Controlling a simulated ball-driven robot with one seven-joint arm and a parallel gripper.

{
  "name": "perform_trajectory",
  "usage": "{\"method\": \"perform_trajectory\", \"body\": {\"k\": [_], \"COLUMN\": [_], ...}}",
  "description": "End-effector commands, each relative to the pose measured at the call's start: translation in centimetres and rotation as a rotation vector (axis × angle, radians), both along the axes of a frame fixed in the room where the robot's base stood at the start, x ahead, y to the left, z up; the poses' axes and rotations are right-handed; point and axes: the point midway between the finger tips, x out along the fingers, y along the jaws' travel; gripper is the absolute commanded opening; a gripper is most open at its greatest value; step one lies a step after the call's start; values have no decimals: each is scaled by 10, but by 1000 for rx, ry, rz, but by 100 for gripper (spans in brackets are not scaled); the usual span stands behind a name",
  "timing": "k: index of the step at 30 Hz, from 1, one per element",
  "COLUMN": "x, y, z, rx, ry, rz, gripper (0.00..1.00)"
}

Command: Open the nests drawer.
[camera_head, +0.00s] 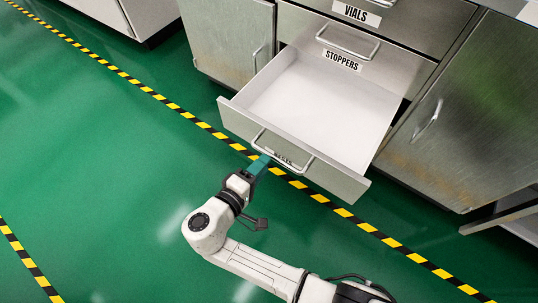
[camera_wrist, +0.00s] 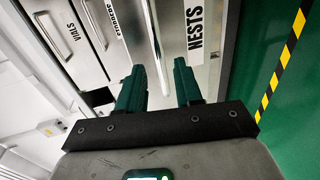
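The nests drawer (camera_head: 240,123) is pulled far out of the cabinet in the head view, and its white inside is empty. Its front bears a bar handle (camera_head: 310,166) and a NESTS label (camera_head: 284,157), partly hidden behind the handle. The label shows large in the wrist view (camera_wrist: 195,30). My gripper (camera_head: 263,160) is at the left part of the handle, with teal fingers. In the wrist view my gripper (camera_wrist: 158,70) has its fingers apart, with the handle bar (camera_wrist: 157,45) running between them. I see gaps beside the bar; contact is unclear.
Above are the shut STOPPERS drawer (camera_head: 360,67) and VIALS drawer (camera_head: 420,22). Metal cupboards stand left (camera_head: 225,40) and right (camera_head: 455,110). Yellow-black floor tape (camera_head: 180,110) passes beneath the drawer front. Green floor (camera_head: 90,150) at left is clear.

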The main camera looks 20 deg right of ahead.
Motion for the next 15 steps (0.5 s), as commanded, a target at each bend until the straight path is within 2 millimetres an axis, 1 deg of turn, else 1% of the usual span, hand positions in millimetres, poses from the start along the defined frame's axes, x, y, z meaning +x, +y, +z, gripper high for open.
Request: {"method": "perform_trajectory", "body": {"k": [1,6,10,15], "x": [-6,-22,-29,-32], "y": [10,31,40,44], "z": [4,8,10,11], "rx": [1,1,0,0], "ry": [1,1,1,1], "rz": [4,3,1,0], "gripper": [35,35,35,35]}}
